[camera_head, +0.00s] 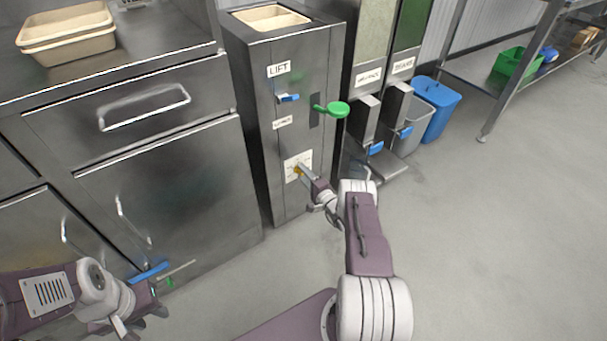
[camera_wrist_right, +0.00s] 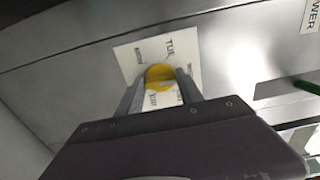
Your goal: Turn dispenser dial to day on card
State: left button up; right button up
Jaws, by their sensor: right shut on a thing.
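The steel dispenser (camera_head: 251,110) stands upright at centre in the head view, labelled LIFT. Low on its front is a white day plate (camera_head: 290,161), which also shows in the right wrist view (camera_wrist_right: 128,62). TUE is readable at its top; the other words are too small to read. The round yellow dial (camera_wrist_right: 159,73) sits in the middle of the plate. My right gripper (camera_head: 300,171) is shut on the dial, one finger on each side. The dial's exact setting is unclear. My left gripper (camera_head: 147,312) is low at the left, away from the dispenser; its fingers are unclear.
A blue lever (camera_head: 289,98) and a green knob (camera_head: 338,109) stick out above the plate. Steel cabinets (camera_head: 165,190) are at left, with a beige tray (camera_head: 68,45) on top. Two more dispensers and a blue bin (camera_head: 440,106) stand at right. The floor at right is clear.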

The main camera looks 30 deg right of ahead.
dwell(0.3)
jog(key=o, duration=1.4)
jog(key=s+p, duration=0.1)
jog(key=s, duration=0.2)
jog(key=s+p, duration=0.2)
jog(key=s, duration=0.1)
jog(key=s+p, duration=0.2)
jog(key=s, duration=0.1)
jog(key=shift+d, duration=0.4)
